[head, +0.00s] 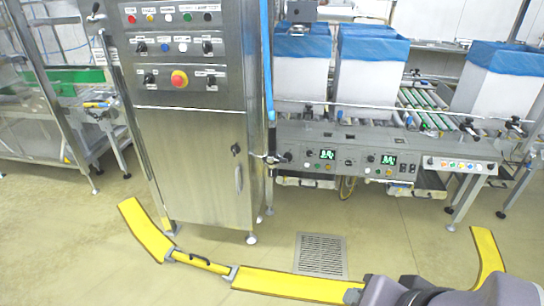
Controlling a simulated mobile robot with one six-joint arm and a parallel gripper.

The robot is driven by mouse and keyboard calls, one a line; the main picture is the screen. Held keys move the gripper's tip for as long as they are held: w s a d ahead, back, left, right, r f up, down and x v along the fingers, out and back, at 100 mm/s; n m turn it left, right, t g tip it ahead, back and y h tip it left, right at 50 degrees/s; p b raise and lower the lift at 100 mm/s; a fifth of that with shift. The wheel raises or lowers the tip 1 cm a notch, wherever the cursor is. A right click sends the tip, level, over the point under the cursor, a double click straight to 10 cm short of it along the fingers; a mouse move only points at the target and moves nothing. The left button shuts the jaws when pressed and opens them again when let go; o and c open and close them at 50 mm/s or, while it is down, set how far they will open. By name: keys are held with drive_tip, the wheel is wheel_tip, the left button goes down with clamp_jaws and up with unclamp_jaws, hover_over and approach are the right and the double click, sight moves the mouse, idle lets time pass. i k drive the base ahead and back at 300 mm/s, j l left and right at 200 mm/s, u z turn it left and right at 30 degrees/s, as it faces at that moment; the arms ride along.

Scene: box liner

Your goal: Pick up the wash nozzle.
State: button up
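I cannot make out a wash nozzle for certain. A blue hose-like strip (267,60) hangs down the right side of the steel control cabinet (195,150), and its lower end is too small to identify. A small metal fitting with dark knobs (271,158) sits just below it, between the cabinet and the conveyor's control panel. My gripper is not in view. Grey and dark parts at the bottom right edge look like my own body.
Yellow floor barriers (290,285) cross the floor in front of the cabinet, with another piece at right (488,255). A floor drain grate (320,254) lies behind them. A conveyor (390,150) carries white boxes with blue liners (370,70). Floor at left is clear.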

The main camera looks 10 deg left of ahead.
sight(271, 130)
drive_tip(key=i+j+z, duration=0.15)
drive_tip(key=i+j, duration=0.25)
drive_tip(key=i+j+z, duration=0.1)
drive_tip(key=i+j, duration=0.3)
drive_tip(key=i+j+z, duration=0.15)
drive_tip(key=i+j, duration=0.2)
drive_tip(key=j, duration=0.25)
drive_tip(key=i+j+z, duration=0.15)
drive_tip(key=i+j, duration=0.15)
drive_tip(key=j, duration=0.2)
